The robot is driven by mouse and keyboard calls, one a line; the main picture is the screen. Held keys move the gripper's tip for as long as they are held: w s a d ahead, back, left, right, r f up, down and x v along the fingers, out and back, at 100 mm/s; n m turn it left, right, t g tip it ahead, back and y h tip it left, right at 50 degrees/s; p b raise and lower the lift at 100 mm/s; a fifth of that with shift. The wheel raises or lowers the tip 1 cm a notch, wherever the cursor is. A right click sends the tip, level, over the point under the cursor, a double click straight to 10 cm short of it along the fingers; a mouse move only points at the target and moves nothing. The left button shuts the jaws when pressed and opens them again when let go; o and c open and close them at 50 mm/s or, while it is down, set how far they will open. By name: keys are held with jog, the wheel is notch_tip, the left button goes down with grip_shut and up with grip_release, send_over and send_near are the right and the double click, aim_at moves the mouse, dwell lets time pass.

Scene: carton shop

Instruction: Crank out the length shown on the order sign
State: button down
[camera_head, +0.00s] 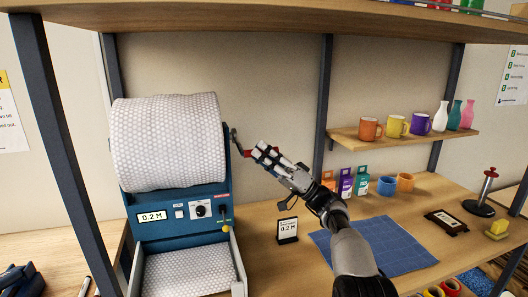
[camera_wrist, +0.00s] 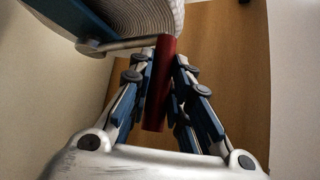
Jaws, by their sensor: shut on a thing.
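The blue bubble-wrap dispenser (camera_head: 185,228) stands at the left with a large white roll (camera_head: 168,142) on top. Its display (camera_head: 152,216) reads 0.2 M. The order sign (camera_head: 287,230), a small black stand on the table, also appears to read 0.2 M. My gripper (camera_head: 257,153) is at the dispenser's right side, shut on the red crank handle (camera_head: 244,153). In the wrist view the red handle (camera_wrist: 160,85) sits between the fingers, and the metal crank arm (camera_wrist: 125,44) runs left from it toward the machine. Bubble wrap (camera_head: 190,272) lies in the front tray.
Small boxes (camera_head: 345,182) and cups (camera_head: 387,185) stand behind. A shelf (camera_head: 430,136) holds mugs and vases. A red-handled stamp-like tool (camera_head: 485,190) stands at the right.

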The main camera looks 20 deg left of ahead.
jog(key=shift+w+a+f+b, duration=0.15)
jog(key=shift+f+b, duration=0.15)
jog(key=shift+f, duration=0.3)
jog(key=shift+w+f+b, duration=0.1)
jog(key=shift+f+b, duration=0.15)
jog(key=shift+f, duration=0.35)
